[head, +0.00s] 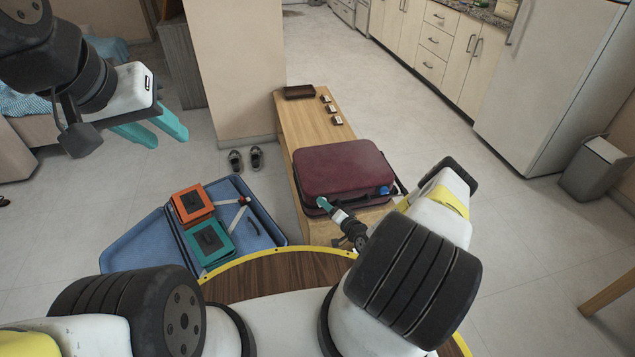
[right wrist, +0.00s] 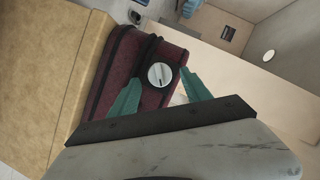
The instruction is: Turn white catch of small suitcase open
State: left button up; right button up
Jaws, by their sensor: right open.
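The small maroon suitcase (head: 345,168) lies shut on a wooden bench, its near side facing me. The white catch (right wrist: 160,75) is a round knob with a dark slot, set on the suitcase's side in the right wrist view. My right gripper (right wrist: 162,84) is open, with one teal finger on each side of the catch; I cannot tell whether they touch it. In the head view my right gripper (head: 324,204) is at the suitcase's near left corner, and the catch is hidden there. My left gripper (head: 158,130) is open and empty in the air at upper left.
The wooden bench (head: 294,123) also carries a dark tray (head: 300,92) and several small dark items. An open blue suitcase (head: 150,246) lies left on the floor with an orange box (head: 191,202) and a teal box (head: 209,241). A blue knob (head: 383,190) shows on the maroon suitcase's right.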

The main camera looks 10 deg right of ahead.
jog(key=shift+w+a+f, duration=0.15)
jog(key=shift+w, duration=0.35)
jog(key=shift+c, duration=0.4)
grip_shut()
jog(key=shift+a+n, duration=0.1)
jog(key=shift+n, duration=0.2)
jog(key=n+h, duration=0.1)
jog(key=n, duration=0.1)
jog(key=n+h, duration=0.2)
jog(key=n+g+h, duration=0.1)
jog(key=n, duration=0.1)
jog(key=shift+s+a+r+n+h, duration=0.1)
jog(key=shift+a+r+n+h, duration=0.1)
jog(key=shift+a+n+h, duration=0.2)
